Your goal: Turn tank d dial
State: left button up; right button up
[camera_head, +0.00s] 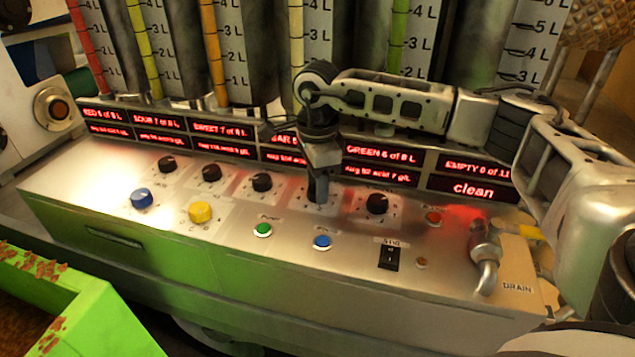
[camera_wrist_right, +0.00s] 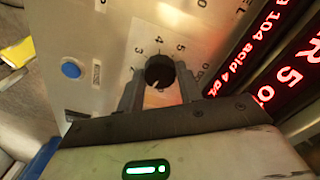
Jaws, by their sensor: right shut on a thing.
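My right gripper (camera_head: 318,188) reaches down onto the fourth black dial from the left on the sloped metal panel. In the head view the gripper hides that dial. In the right wrist view the black dial (camera_wrist_right: 159,69) sits between the two fingers of the gripper (camera_wrist_right: 159,82), which are shut on it. Numbers such as 3, 4 and 5 are printed around the dial, and a light pointer mark shows on its top. The red display (camera_head: 283,137) behind it is partly hidden by my arm. My left gripper is not in view.
Other black dials (camera_head: 262,182) (camera_head: 377,203) flank the held one. Blue (camera_head: 142,198) and yellow (camera_head: 201,212) knobs, a green button (camera_head: 262,230), a blue button (camera_head: 322,242) and a black switch (camera_head: 389,256) lie in front.

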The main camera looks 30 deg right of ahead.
jog(key=shift+m, duration=1)
jog(key=o, duration=1)
jog(key=shift+r, duration=0.15)
notch_tip(320, 180, up, 16)
jog(key=shift+b, duration=0.35)
